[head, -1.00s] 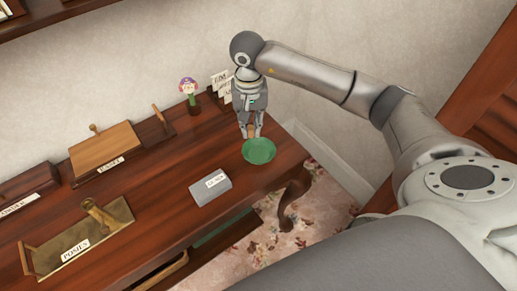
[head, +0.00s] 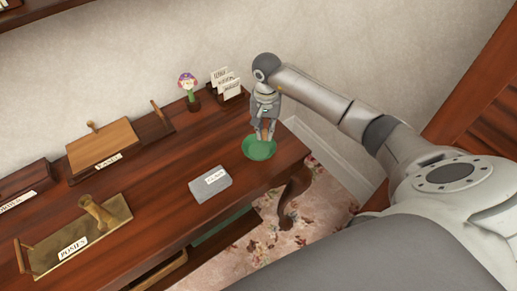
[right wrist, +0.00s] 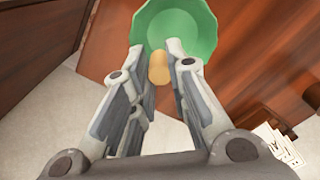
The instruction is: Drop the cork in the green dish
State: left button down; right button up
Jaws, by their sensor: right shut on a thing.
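The green dish (head: 257,152) sits near the right end of the wooden table in the head view. It also shows at the top of the right wrist view (right wrist: 205,25). My right gripper (head: 265,137) points down over the dish's back part. The tan cork (right wrist: 159,68) is between its fingertips in the right wrist view, and the gripper is shut on it. In that view the cork overlaps the dish's near edge; its height above the dish is hard to tell. My left gripper is not in view.
A grey labelled box (head: 210,184) lies left of the dish. A card holder (head: 227,86) and a flower-like figure (head: 189,88) stand behind. A brass tray (head: 82,236) and a wooden box (head: 102,146) are further left. The table's right edge is close to the dish.

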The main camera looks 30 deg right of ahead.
jog(key=o, duration=0.8)
notch_tip(320, 180, up, 12)
dwell(0.4)
